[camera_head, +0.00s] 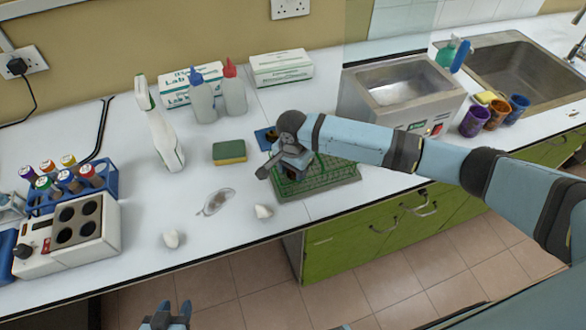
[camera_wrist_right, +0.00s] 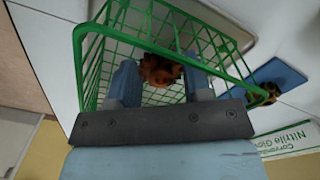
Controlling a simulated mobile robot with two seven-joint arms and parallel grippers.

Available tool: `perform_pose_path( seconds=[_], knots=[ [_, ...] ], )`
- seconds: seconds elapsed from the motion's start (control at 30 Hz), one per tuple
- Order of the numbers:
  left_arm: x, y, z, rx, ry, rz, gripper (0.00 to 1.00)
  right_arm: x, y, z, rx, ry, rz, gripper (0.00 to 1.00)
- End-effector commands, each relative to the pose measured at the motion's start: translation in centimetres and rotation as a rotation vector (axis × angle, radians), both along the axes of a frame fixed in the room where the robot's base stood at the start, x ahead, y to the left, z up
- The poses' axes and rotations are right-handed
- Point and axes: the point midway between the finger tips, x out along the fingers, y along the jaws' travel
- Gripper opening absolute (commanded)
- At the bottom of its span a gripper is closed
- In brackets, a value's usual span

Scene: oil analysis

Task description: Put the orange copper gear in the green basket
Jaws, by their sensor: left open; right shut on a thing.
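The green basket (camera_head: 335,180) stands near the front edge of the counter in the head view. My right gripper (camera_head: 288,165) is over its left part. In the right wrist view the wire basket (camera_wrist_right: 92,75) spreads around the fingers. My right gripper (camera_wrist_right: 163,82) is shut on the orange copper gear (camera_wrist_right: 160,69), which shows between the fingertips inside the basket's outline. Whether the gear touches the basket floor I cannot tell. In the head view my arm hides the gear. My left gripper (camera_head: 165,318) is open and empty at the bottom edge, below the counter front.
A blue pad (camera_head: 265,138) with a small item lies behind the basket. A sponge (camera_head: 229,152), a dish (camera_head: 216,201) and two white lumps (camera_head: 263,212) lie to the left. A metal bath (camera_head: 400,95) stands behind right. Bottles (camera_head: 203,98) and boxes (camera_head: 281,68) line the back.

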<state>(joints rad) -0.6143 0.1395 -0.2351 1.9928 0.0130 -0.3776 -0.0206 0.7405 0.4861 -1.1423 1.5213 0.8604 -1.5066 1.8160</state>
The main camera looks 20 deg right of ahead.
Motion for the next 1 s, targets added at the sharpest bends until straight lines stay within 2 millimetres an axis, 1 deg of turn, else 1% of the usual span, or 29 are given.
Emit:
perform_pose_path(
  seconds=[0.23, 0.27, 0.3, 0.37, 0.7, 0.77, 0.87, 1.0],
  knots=[
    [0.0, 0.0, 0.2, 0.0, 0.0, 0.0, 0.43, 0.0, 0.0, -0.1, 0.0, 0.0, -0.001, 0.17],
    [0.0, 0.0, 0.2, 0.0, 0.0, 0.0, 0.43, 0.0, 0.0, -0.2, 0.001, -0.001, -0.001, 0.47],
    [0.0, 0.0, 0.2, 0.0, 0.0, 0.0, 0.43, 0.1, 0.0, -0.2, 0.0, -0.001, -0.001, 0.57],
    [0.0, 0.0, 0.2, 0.0, 0.0, 0.0, 0.43, 0.0, 0.0, -0.2, 0.0, -0.001, -0.001, 0.7],
    [0.0, 0.0, -0.1, 0.0, -0.001, 0.0, 0.43, 0.0, 0.0, 0.1, 0.0, -0.001, 0.0, 0.71],
    [0.0, 0.0, 0.0, 0.0, -0.001, 0.0, 0.43, 0.0, 0.0, 0.7, 0.002, -0.001, 0.0, 0.71],
    [0.0, 0.0, 0.0, 0.0, -0.001, 0.0, 0.43, 0.0, 0.0, 2.3, 0.001, -0.002, 0.0, 0.71],
    [0.0, 0.0, 0.0, 0.0, -0.001, 0.0, 0.43, 0.1, 0.0, 5.4, 0.002, -0.004, -0.001, 0.71]
  ],
)
